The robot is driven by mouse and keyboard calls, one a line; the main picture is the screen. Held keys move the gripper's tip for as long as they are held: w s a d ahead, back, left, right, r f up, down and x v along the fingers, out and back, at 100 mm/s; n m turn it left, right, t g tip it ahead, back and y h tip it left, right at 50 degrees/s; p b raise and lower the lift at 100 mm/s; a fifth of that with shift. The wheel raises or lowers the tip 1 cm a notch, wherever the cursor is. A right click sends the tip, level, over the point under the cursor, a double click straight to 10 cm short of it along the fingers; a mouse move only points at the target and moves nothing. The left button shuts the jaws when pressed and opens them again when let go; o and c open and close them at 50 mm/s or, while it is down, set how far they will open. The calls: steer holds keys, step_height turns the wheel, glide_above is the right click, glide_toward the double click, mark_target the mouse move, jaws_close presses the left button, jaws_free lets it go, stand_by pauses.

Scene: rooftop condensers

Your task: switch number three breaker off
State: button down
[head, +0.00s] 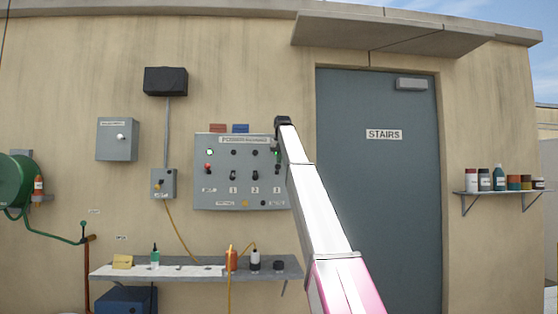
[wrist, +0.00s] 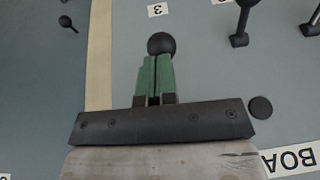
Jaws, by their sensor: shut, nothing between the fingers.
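The grey power board (head: 215,192) hangs on the wall left of the door, with small black levers above labels 1, 2 and 3. In the wrist view, which is upside down, the label 3 (wrist: 157,10) shows beyond a black ball knob (wrist: 161,43). My gripper (wrist: 155,57) has its green fingers shut together, with nothing between them. Its tips are right at that knob; whether they touch it I cannot tell. The knob's stem is hidden. A neighbouring lever (wrist: 240,38) stands to the right.
A grey door (head: 380,190) marked STAIRS is right of the board. A narrow shelf (head: 125,272) with bottles runs below it. A small grey switch box (head: 158,190) with a yellow cable is left of the board. A jar shelf (head: 512,192) is far right.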

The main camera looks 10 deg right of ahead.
mark_target(280, 167)
steer(key=shift+s+f+t, duration=0.15)
steer(key=shift+t, duration=0.25)
steer(key=shift+s+f+t, duration=0.25)
steer(key=shift+f+t, duration=0.05)
steer(key=shift+t, duration=0.7)
steer(key=shift+s+f, duration=0.15)
steer(key=shift+f, duration=0.05)
steer(key=shift+s+f, duration=0.4)
steer(key=shift+f, duration=0.15)
steer(key=f+t, duration=0.1)
steer(key=s+f+t, duration=0.1)
steer(key=shift+t, duration=0.3)
steer(key=shift+w+f+t, duration=0.15)
steer(key=shift+w+t, duration=0.05)
steer(key=shift+t, duration=0.4)
